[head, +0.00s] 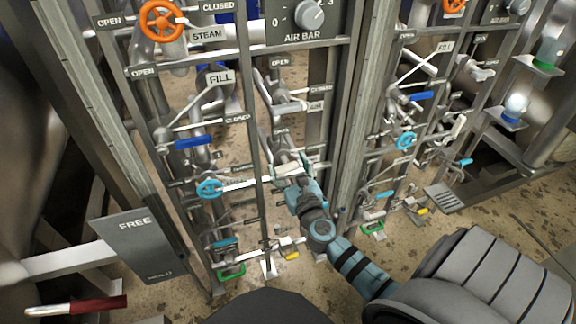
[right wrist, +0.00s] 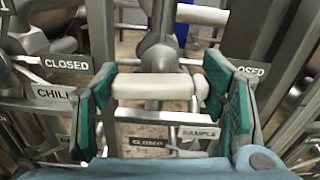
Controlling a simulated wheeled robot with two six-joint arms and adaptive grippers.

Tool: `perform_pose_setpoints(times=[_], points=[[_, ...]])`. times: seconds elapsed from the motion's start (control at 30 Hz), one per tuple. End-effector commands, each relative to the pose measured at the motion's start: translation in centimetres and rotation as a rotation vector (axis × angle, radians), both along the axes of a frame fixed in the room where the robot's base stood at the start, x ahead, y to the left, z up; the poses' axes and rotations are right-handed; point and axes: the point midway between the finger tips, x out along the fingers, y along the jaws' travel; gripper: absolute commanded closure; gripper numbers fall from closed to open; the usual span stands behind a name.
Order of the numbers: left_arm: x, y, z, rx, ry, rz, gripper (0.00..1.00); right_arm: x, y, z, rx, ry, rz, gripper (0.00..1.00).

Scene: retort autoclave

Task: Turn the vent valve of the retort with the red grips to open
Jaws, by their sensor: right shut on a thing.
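My right gripper (head: 291,166) reaches in from the lower right to the left pipe panel. It is shut on a cream-coloured valve grip (right wrist: 155,87), which lies crosswise between its green finger pads in the right wrist view. The grip belongs to a lever on a grey valve body (right wrist: 160,52) behind it. I cannot read a vent label for this valve; CLOSED plates (right wrist: 66,64) show at both sides. A dark red grip (head: 85,305) on a metal bar is at the lower left of the head view. My left gripper is not in view.
An orange STEAM wheel (head: 162,20), a blue FILL lever (head: 196,142) and a light blue wheel (head: 209,188) are left of my gripper. A SAMPLE plate (right wrist: 199,133) is just below the grip. Upright posts (head: 352,120) flank the panel; a similar panel stands right.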

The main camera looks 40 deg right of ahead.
Motion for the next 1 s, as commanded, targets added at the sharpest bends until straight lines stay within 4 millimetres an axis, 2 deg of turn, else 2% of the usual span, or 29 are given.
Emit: perform_pose_setpoints(times=[0.17, 0.5, 1.0], points=[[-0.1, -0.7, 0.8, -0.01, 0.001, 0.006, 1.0, 0.0, 0.0, 0.1, -0.108, 0.04, 0.001, 0.62], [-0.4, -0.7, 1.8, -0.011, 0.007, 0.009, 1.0, 0.0, 0.1, 0.0, -0.312, 0.112, 0.0, 0.62], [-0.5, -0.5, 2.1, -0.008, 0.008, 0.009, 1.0, 0.0, 0.2, -0.2, -0.399, 0.141, 0.001, 0.62]])
